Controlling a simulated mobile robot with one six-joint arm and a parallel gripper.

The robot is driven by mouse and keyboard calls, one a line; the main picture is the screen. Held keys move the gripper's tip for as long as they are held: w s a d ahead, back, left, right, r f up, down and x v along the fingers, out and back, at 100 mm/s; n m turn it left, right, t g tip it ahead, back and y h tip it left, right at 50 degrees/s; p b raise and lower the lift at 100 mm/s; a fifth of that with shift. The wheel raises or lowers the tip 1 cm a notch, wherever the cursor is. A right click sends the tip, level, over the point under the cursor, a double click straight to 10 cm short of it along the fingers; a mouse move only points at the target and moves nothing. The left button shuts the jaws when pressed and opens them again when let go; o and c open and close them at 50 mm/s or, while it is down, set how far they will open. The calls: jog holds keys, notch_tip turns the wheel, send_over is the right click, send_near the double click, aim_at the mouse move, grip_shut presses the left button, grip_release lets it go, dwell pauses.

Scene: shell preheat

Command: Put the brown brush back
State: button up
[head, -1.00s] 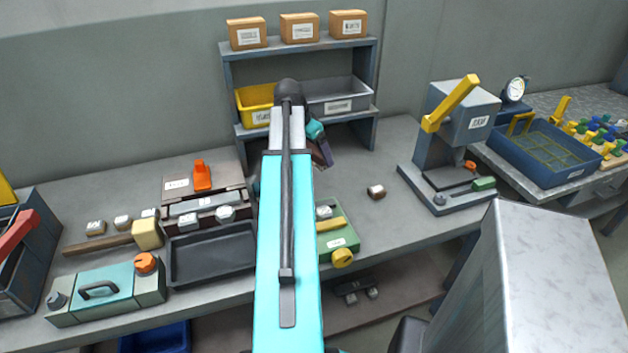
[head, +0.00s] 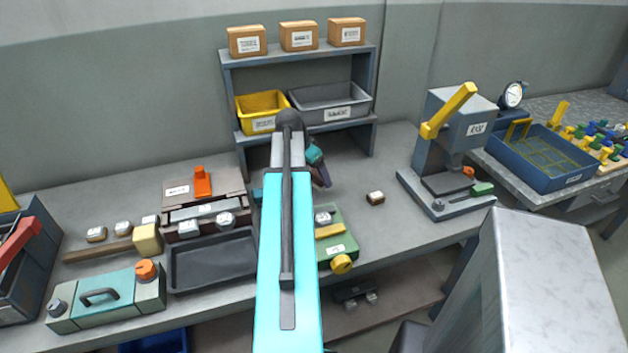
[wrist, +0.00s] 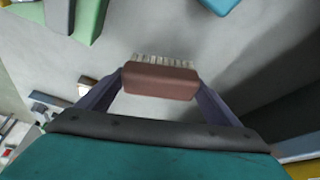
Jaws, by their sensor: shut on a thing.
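The brown brush (wrist: 160,84), a reddish-brown block with pale bristles, is between the two purple fingers of my gripper (wrist: 160,77) in the wrist view. The gripper is shut on it, with the bristles toward the top of the picture. In the head view my arm hides most of the gripper (head: 321,176), which shows just right of the arm, in front of the shelf. The brush cannot be made out there.
A shelf (head: 228,75) holds a yellow bin (head: 262,107) and a grey bin (head: 335,103). A green fixture (head: 343,225) is right of my arm. A small brown block (head: 375,198) lies on the bench, left of a press (head: 465,125). A black tray (head: 212,262) is left.

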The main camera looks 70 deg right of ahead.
aim_at(314, 180)
jog(key=shift+f+p, duration=0.35)
jog(key=shift+f, duration=1.45)
jog(key=shift+f, duration=0.15)
jog(key=o, duration=0.9)
jog(key=b+v, duration=0.1)
jog(key=v, duration=1.1)
jog(key=shift+r+b, duration=0.2)
jog(key=shift+b, duration=0.2)
jog(key=shift+s, duration=0.15)
